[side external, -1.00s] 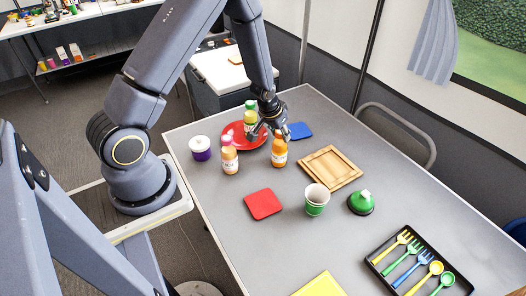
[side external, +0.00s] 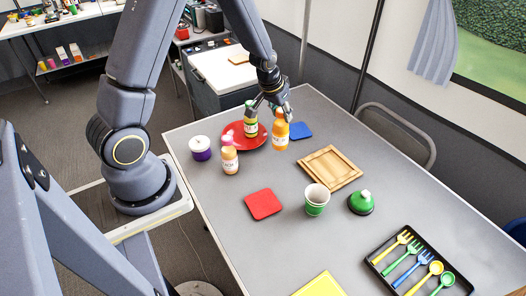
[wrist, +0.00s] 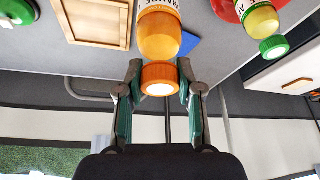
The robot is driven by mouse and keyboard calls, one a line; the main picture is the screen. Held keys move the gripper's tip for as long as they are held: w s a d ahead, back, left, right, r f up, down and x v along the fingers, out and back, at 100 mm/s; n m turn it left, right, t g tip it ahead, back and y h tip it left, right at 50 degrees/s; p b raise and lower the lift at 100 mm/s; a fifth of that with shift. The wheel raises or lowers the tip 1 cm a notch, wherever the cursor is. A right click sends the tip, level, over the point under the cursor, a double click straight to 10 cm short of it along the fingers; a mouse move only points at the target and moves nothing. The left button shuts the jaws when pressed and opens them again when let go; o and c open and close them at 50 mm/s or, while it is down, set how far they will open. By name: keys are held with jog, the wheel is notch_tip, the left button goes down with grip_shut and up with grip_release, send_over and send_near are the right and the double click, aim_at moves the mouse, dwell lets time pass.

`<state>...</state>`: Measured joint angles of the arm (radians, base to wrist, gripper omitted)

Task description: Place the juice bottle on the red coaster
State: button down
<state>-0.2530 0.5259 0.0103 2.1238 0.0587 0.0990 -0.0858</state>
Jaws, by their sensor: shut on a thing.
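An orange juice bottle (side external: 280,136) with an orange cap is upright under my gripper (side external: 279,113), just above the grey table. In the wrist view the bottle (wrist: 160,38) has its cap between the two fingertips of my gripper (wrist: 160,80), which is shut on it. The red coaster (side external: 263,204) is a flat square lying bare on the table, nearer the camera and slightly left of the bottle.
A red plate (side external: 233,139) with a green-capped bottle (side external: 250,124) is left of the held bottle. A pink-capped bottle (side external: 229,160), a wooden board (side external: 331,168), a cup (side external: 317,200) and a green-topped object (side external: 361,202) stand around. Bare table surrounds the coaster.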

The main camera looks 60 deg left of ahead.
jog(key=shift+a+r+m, duration=0.1)
jog(key=shift+r+m, duration=0.3)
jog(key=shift+r, duration=0.45)
jog(key=shift+s+f+m+h, duration=0.15)
jog(key=shift+s+m+h, duration=0.4)
jog(key=shift+m, duration=0.55)
jog(key=s+d+m+g+h, duration=0.5)
jog(key=s+d+m, duration=0.75)
jog(key=m, duration=0.75)
notch_tip(320, 180, down, 8)
jog(key=shift+a+f, duration=0.2)
jog(key=shift+a, duration=0.1)
jog(key=shift+s+f+y, duration=0.1)
jog(key=shift+y, duration=0.15)
jog(key=c, duration=0.7)
grip_release()
jog(key=shift+c, duration=0.2)
